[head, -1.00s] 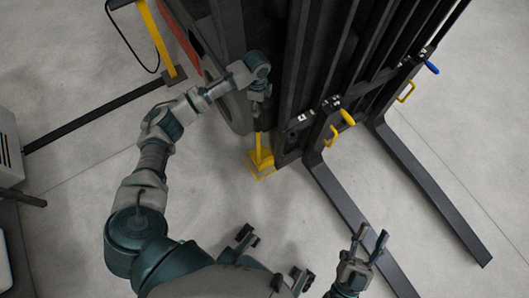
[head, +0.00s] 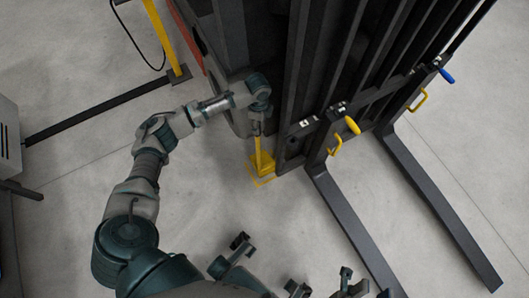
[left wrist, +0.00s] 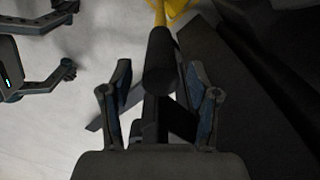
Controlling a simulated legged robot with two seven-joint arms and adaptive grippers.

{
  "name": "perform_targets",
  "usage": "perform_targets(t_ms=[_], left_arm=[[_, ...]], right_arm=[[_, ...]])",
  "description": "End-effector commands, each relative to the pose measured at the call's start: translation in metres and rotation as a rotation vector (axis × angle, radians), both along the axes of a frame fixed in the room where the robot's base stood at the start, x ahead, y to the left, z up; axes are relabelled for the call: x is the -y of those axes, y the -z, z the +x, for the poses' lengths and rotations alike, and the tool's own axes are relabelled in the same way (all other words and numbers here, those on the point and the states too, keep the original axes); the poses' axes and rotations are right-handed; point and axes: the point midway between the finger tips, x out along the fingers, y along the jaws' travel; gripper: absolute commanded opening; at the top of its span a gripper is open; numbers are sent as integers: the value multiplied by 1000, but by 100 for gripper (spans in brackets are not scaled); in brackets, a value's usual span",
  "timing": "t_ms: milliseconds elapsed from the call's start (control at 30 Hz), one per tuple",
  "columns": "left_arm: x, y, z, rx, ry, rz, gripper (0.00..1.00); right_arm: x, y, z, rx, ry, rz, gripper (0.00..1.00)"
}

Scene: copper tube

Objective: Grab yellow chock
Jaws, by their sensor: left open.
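The yellow chock (head: 264,164) sits on the floor beside the dark forklift, its yellow handle rising toward my left gripper. In the left wrist view, part of the chock (left wrist: 174,8) shows at the top, with a dark handle grip (left wrist: 160,62) running down from it. My left gripper (left wrist: 158,75) is open, one finger on each side of this grip in the picture; I cannot tell whether they touch it. In the head view, my left gripper (head: 257,122) is small above the chock. My right gripper (head: 366,282) is open at the bottom edge, partly cut off and away from the chock.
The forklift mast (head: 300,90) stands close to the chock's right. Its forks (head: 345,215) extend along the floor to the lower right. A yellow post (head: 160,40) with a dark floor bar stands at upper left. Open floor (head: 215,190) lies in front of the chock.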

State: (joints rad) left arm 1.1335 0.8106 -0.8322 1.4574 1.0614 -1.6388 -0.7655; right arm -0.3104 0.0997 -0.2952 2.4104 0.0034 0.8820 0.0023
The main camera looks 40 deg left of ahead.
Motion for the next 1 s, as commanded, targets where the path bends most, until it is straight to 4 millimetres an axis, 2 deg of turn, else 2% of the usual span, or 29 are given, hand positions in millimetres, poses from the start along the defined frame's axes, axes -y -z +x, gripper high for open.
perform_targets(t_ms=[100,300,333,367,767,1000], left_arm=[[-2,-1,0,2,-1,-2,61],[-2,0,0,1,-1,-2,11],[-2,0,0,1,-1,-2,3],[-2,0,0,1,-1,-2,0],[-2,-3,2,7,-2,-2,0],[-2,-19,2,10,-2,-3,0]], right_arm=[[-2,-1,1,-2,-1,-1,40],[-3,0,3,-5,-2,-3,40],[-3,0,3,-5,-2,-3,40],[-3,0,3,-5,-2,-3,40],[-3,-1,3,-3,-1,-3,40],[-2,-11,-3,14,0,2,40]])
